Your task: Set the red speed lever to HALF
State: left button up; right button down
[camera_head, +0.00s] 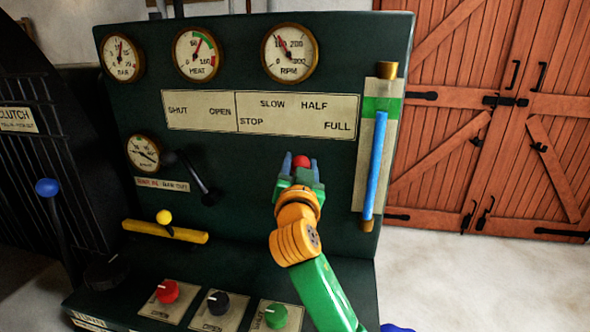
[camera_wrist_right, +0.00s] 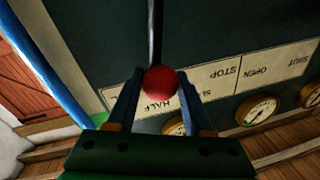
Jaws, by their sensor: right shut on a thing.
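The red ball knob of the speed lever (camera_head: 301,161) shows between my right gripper's fingers, below the speed plate (camera_head: 298,128) marked STOP, SLOW, HALF and FULL. My right gripper (camera_head: 301,166) is shut on this knob. In the right wrist view the red knob (camera_wrist_right: 160,83) sits between the two blue fingers of the gripper (camera_wrist_right: 161,92), with the dark lever shaft (camera_wrist_right: 156,35) running up from it. There the knob overlaps the plate close to the word HALF. In the head view the shaft is hidden, so the exact setting is hard to read. My left gripper is not in view.
A dark lever (camera_head: 193,176) and a yellow-knobbed bar (camera_head: 165,228) are left of my arm. A blue-filled gauge tube (camera_head: 374,165) stands close on the right. Red, black and green knobs (camera_head: 167,291) line the lower ledge. Dials (camera_head: 289,52) sit above.

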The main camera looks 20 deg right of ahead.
jog(key=shift+c, duration=1.5)
grip_release()
jog(key=shift+s+a+f, duration=0.15)
jog(key=shift+s, duration=0.1)
jog(key=b+v, duration=0.2)
jog(key=v, duration=0.4)
jog(key=shift+s, duration=0.2)
